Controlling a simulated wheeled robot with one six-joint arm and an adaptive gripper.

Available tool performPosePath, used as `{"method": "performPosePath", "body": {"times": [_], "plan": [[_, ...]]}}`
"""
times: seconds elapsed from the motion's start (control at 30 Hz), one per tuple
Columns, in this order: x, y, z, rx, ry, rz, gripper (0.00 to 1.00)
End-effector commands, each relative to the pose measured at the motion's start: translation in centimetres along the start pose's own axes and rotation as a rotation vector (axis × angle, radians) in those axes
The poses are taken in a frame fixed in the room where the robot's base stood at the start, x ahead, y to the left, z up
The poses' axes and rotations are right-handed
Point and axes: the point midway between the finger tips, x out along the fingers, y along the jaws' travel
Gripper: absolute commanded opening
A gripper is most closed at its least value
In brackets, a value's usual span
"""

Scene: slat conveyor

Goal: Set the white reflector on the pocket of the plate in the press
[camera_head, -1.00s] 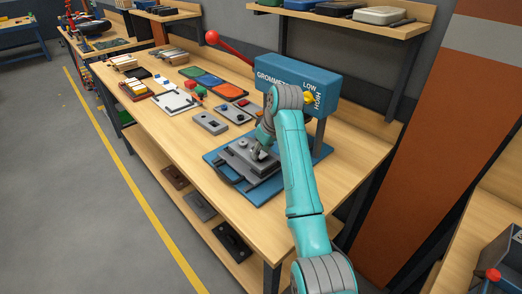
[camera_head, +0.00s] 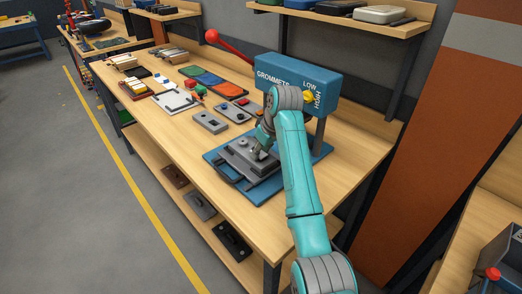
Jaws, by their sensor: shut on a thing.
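The press is a blue machine (camera_head: 335,88) marked "GROMMETS" and "LOW HIGH", with a red lever, standing on a blue base (camera_head: 268,194). A grey plate (camera_head: 238,166) with a dark handle lies on that base. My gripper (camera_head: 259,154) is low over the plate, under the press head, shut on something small. What it holds is too small and too covered by the fingers to make out; I take it to be the white reflector. The plate's pocket is hidden by the gripper, and I cannot tell whether the held piece touches it.
Two grey plates (camera_head: 210,122) lie on the bench left of the press. A shelf (camera_head: 345,22) hangs above. The bench's front strip (camera_head: 180,149) is clear.

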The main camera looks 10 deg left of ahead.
Motion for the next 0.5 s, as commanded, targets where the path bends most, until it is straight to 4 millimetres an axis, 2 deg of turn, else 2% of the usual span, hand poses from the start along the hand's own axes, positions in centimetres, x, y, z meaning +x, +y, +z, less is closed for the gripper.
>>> {"method": "performPosePath", "body": {"times": [0.1, 0.13, 0.23, 0.5], "plan": [[-0.01, 0.00, -0.01, 0.000, 0.000, 0.000, 0.16], [-0.01, 0.00, -0.01, 0.000, 0.000, 0.000, 0.37], [-0.01, 0.00, -0.01, 0.000, 0.000, 0.000, 0.62], [-0.02, 0.00, -0.01, 0.000, 0.000, 0.000, 0.64]]}}
